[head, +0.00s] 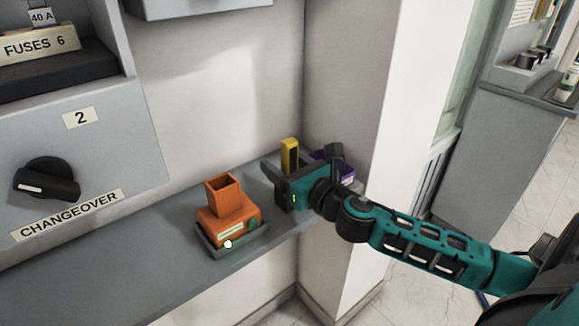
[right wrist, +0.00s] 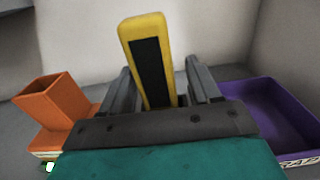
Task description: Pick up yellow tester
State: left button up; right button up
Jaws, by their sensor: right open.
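The yellow tester (head: 289,155) stands upright at the back of the grey shelf, near the wall corner. It has a dark panel on its face. In the right wrist view the tester (right wrist: 150,62) rises between the two fingers, tilted slightly in the picture. My right gripper (head: 275,178) is open at the tester, with a finger on either side of it in the wrist view (right wrist: 163,88). A small gap shows on the right finger's side; whether the left finger touches cannot be told. The tester's lower part is hidden behind the gripper. My left gripper is not in view.
An orange holder (head: 228,215) with a square open top sits in a grey tray (head: 216,252) left of the gripper. A purple tray (right wrist: 262,108) lies right of it. The grey shelf (head: 150,270) is clear at the left. A panel with a changeover knob (head: 46,181) stands behind.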

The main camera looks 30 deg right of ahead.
jog(key=c, duration=1.1)
jog(key=shift+r, duration=0.1)
jog(key=shift+r+p, duration=3.15)
jog(key=shift+r, duration=11.05)
